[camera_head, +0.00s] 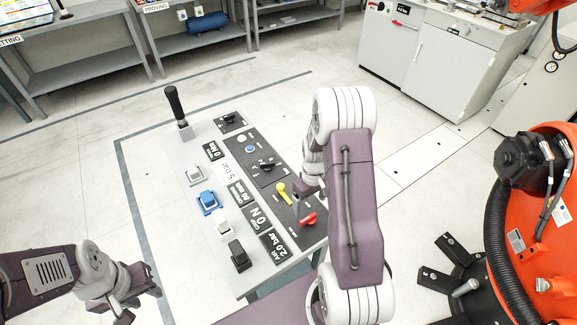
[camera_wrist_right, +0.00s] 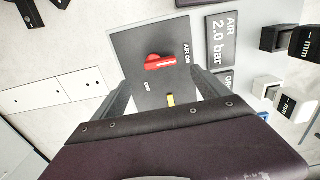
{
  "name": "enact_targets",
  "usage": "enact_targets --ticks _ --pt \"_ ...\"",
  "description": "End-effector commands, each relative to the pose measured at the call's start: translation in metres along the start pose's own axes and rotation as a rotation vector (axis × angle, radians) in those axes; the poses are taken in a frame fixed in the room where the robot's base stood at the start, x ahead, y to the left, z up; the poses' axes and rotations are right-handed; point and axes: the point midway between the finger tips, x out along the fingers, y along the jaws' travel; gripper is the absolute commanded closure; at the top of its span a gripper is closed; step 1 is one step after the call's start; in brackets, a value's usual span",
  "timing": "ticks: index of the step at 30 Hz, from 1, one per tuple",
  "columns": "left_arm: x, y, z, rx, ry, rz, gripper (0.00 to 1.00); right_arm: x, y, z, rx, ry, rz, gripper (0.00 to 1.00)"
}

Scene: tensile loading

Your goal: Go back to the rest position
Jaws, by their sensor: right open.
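My right gripper (camera_head: 308,185) is open over the lower right part of the grey control panel (camera_head: 190,150), and my right arm hides part of the panel's right side. In the right wrist view its two fingers (camera_wrist_right: 163,88) stand apart and empty, with the red air knob (camera_wrist_right: 158,62) between and beyond them. The knob's handle points toward the AIR ON label. The red knob also shows in the head view (camera_head: 308,219), just below the gripper and apart from it. My left gripper (camera_head: 137,304) hangs at the lower left, away from the panel; its jaw gap is unclear.
An orange machine (camera_head: 550,210) stands at the right. Shelves (camera_head: 85,55) and a white cabinet (camera_head: 440,62) are at the back. Floor left of the panel is clear.

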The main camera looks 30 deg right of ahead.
Motion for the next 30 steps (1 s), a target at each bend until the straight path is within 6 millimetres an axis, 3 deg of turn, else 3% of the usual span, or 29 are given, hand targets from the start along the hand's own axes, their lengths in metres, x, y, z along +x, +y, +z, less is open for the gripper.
enact_targets --ticks 5,7,10,12,15,18,22,30 --pt "0.000 0.000 0.000 0.000 0.000 0.000 0.64 0.000 -0.002 -0.001 -0.006 0.000 0.000 0.15" --pt "0.000 0.000 0.000 0.000 0.000 0.000 0.64 -0.008 -0.009 -0.011 -0.036 0.021 0.011 0.15" --pt "0.000 0.000 0.000 0.000 0.000 0.000 0.64 -0.047 -0.035 -0.036 -0.129 0.101 0.046 0.15" --pt "0.000 0.000 0.000 0.000 0.000 0.000 0.64 -0.080 -0.070 -0.036 -0.206 0.150 0.057 0.15" --pt "0.000 0.000 0.000 0.000 0.000 0.000 0.64 -0.110 -0.116 -0.010 -0.225 0.188 0.047 0.15" --pt "0.000 0.000 0.000 0.000 0.000 0.000 0.64 -0.121 -0.146 0.031 -0.162 0.188 0.021 0.15" --pt "0.000 0.000 0.000 0.000 0.000 0.000 0.64 -0.109 -0.153 0.078 0.015 0.115 -0.007 0.15" --pt "0.000 0.000 0.000 0.000 0.000 0.000 0.64 -0.106 -0.153 0.082 0.128 0.101 -0.014 0.15"
